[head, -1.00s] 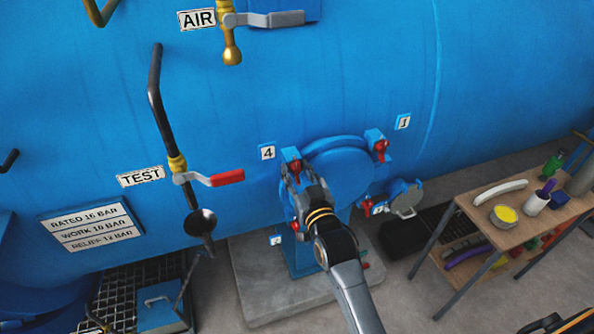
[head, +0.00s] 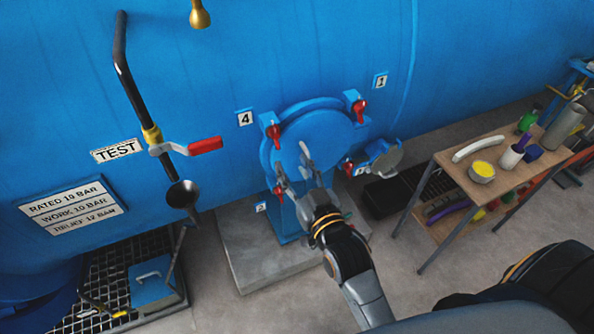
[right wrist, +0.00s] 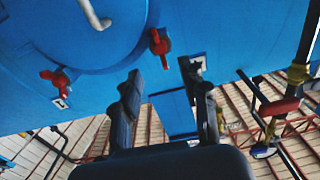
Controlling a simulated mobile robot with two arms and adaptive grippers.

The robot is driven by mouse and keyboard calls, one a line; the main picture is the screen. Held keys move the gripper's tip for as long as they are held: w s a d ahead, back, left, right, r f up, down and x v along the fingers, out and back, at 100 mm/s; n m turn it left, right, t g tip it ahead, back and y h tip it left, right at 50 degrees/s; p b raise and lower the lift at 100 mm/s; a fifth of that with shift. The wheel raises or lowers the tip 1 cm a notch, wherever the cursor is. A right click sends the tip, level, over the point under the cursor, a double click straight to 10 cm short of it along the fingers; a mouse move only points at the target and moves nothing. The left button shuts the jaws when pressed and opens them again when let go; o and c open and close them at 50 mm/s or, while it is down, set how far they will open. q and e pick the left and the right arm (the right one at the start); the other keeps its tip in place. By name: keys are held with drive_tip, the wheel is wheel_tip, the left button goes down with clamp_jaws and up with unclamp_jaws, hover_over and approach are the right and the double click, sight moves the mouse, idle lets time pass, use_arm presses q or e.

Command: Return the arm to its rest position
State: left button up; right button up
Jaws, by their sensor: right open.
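My right gripper (head: 294,170) is in front of the round blue hatch (head: 320,122) on the blue vessel, at its lower part in the head view. Its two fingers are spread, with nothing between them. In the right wrist view the two dark fingers (right wrist: 165,95) are apart, and the hatch (right wrist: 85,30) is at the upper left. Red clamp handles sit around the hatch, one at the upper left (head: 275,136) and one at the upper right (head: 360,110). My left gripper is not in view.
A wooden cart (head: 448,168) with a bowl, cups and tools stands at the right. A concrete pad (head: 245,262) lies below the hatch. A black funnel pipe (head: 122,70) and a red-handled TEST valve (head: 205,145) are at the left.

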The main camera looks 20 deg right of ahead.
drive_tip(key=shift+s, duration=0.55)
drive_tip(key=s+a+f+n+g+b, duration=0.1)
drive_tip(key=s+f+g+b, duration=0.15)
drive_tip(key=f, duration=1.25)
drive_tip(key=s+a+f+g+y+b, duration=0.1)
drive_tip(key=s+f+g+b, duration=0.2)
drive_tip(key=f, duration=1.1)
drive_tip(key=s+a+f+n+g+b, duration=0.1)
drive_tip(key=s+f+g, duration=0.25)
drive_tip(key=f, duration=1.15)
drive_tip(key=s+d+f+g+b, duration=0.3)
drive_tip(key=s+d+f+g, duration=0.1)
drive_tip(key=s+f, duration=0.8)
drive_tip(key=s+d+f+g+h+b, duration=0.1)
drive_tip(key=s+d+f+g+b, duration=0.2)
drive_tip(key=s+f, duration=1)
drive_tip(key=s+d+g, duration=0.1)
drive_tip(key=s+d, duration=0.1)
drive_tip(key=s, duration=0.3)
drive_tip(key=shift+f+h, duration=0.2)
drive_tip(key=shift+h, duration=0.1)
